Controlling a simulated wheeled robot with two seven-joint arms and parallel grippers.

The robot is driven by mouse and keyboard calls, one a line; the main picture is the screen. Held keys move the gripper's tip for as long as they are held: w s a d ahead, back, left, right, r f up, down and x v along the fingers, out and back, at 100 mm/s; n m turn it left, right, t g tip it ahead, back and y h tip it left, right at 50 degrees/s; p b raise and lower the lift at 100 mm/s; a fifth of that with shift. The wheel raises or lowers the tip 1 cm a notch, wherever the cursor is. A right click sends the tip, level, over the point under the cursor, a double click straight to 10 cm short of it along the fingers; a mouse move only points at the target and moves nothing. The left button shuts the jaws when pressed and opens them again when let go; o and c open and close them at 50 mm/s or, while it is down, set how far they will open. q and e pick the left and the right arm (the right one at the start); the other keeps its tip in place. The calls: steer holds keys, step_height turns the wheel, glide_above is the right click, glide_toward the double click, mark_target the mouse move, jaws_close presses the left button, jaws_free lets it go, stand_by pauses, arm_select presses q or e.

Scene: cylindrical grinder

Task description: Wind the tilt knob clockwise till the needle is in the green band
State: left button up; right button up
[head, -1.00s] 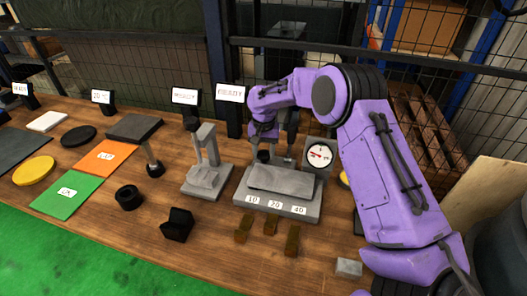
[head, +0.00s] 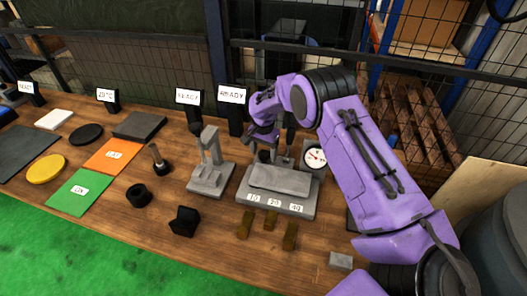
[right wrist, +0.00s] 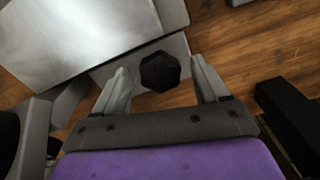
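The tilt knob (right wrist: 160,71) is a black faceted knob in the right wrist view. My right gripper (right wrist: 162,78) is open, with one pale finger on each side of the knob and a visible gap to both. In the head view the knob (head: 264,156) is a small dark shape at the back left of the grey grinder fixture (head: 309,207). My right gripper (head: 267,148) is just above it, partly hidden by its own wrist. The round white dial (head: 314,157) stands behind the fixture on the right; its needle and green band are too small to read surely. My left gripper is not in view.
A READY sign (head: 232,94) stands behind. A wire fence backs the bench.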

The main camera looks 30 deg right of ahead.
mark_target(264, 154)
steer(key=shift+r, duration=0.4)
step_height(264, 154, up, 10)
steer(key=b, duration=0.2)
steer(key=shift+f, duration=0.15)
